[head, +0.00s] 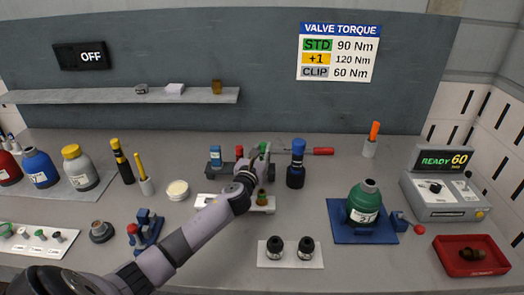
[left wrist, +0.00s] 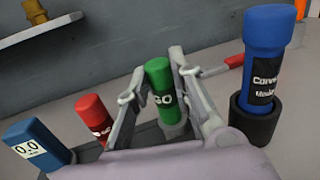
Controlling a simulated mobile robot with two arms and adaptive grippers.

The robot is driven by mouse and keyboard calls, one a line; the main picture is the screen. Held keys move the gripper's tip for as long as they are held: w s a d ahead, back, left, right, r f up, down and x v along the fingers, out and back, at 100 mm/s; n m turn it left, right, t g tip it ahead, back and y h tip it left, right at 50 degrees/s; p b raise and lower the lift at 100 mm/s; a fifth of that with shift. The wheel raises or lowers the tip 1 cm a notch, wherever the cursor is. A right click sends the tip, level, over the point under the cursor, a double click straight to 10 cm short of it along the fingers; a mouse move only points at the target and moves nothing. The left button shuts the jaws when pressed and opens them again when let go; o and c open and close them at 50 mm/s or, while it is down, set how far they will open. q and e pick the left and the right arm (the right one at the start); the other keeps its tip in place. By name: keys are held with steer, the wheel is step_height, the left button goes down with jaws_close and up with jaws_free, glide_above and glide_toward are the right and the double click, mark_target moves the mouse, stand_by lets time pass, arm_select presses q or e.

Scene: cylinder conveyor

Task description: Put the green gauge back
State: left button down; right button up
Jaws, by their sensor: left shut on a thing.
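The green gauge (left wrist: 159,84), a green cylinder marked GO, stands between the two fingers of my left gripper (left wrist: 158,82), which is shut on it. Its grey lower end meets or sits just above the dark rack (left wrist: 147,134); I cannot tell if it is seated. In the head view the green gauge (head: 264,147) is partly hidden by my left gripper (head: 259,153) at the rack's right end. A red gauge (left wrist: 94,116) and a blue 0.0 device (left wrist: 38,142) stand to its left in the rack. My right gripper is not in view.
A blue-capped tool in a black holder (head: 296,164) stands close right of the gripper, with a red-handled screwdriver (head: 318,151) behind. A white tray (head: 207,200) lies under my arm. A green bottle (head: 365,201) stands on a blue base at right.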

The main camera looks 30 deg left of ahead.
arm_select(q)
steer(key=shift+f+b, duration=0.5)
steer(key=shift+f, duration=0.15)
steer(key=c, duration=1.3)
jaws_free()
steer(key=shift+c, duration=0.2)
step_height(320, 180, up, 6)
steer(key=p, duration=0.6)
